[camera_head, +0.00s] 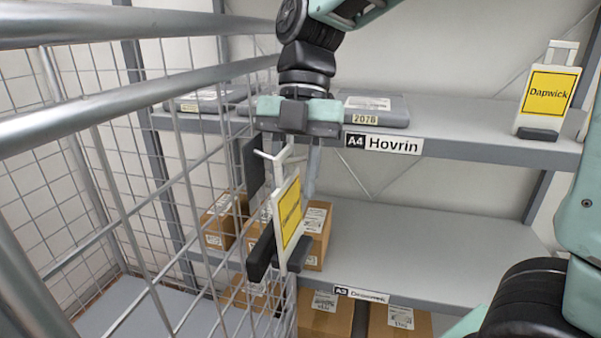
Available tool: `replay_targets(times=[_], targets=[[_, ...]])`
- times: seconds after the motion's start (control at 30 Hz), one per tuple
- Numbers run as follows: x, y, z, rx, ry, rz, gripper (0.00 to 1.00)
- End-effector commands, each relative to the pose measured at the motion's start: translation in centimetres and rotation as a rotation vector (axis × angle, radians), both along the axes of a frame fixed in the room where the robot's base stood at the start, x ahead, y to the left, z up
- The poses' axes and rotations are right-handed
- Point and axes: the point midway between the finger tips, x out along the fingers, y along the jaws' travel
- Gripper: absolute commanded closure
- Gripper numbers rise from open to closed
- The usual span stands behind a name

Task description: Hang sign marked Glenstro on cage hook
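A sign (290,212) with a yellow face and a pale frame stands upright, turned steeply to the side, directly below my gripper (289,158). Its lettering is too slanted to read. Its pale handle is at the top, among the fingers, and a dark foot is at its lower end. The wire cage (75,112) is at the left, and the sign is close beside its right-hand mesh. The fingers' grip on the handle is unclear.
A second sign, reading Dapwick (551,93), stands on the upper shelf (470,125) at the right. Grey parcels (375,108) lie on that shelf, left of it. Cardboard boxes (317,222) stand on the lower shelf (440,250), whose middle and right are clear.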

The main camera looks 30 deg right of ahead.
Motion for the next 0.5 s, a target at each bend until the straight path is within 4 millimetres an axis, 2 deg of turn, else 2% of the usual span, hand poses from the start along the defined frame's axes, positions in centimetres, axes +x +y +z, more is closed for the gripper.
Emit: replay_targets(times=[0.03, 0.37, 0.5], targets=[[-0.12, 0.59, -1.17, -0.004, 0.014, 0.009, 0.68], [-0.11, 0.56, -1.18, -0.004, 0.014, 0.009, 0.68], [0.17, 0.34, -0.5, -0.002, 0.01, 0.009, 0.68]])
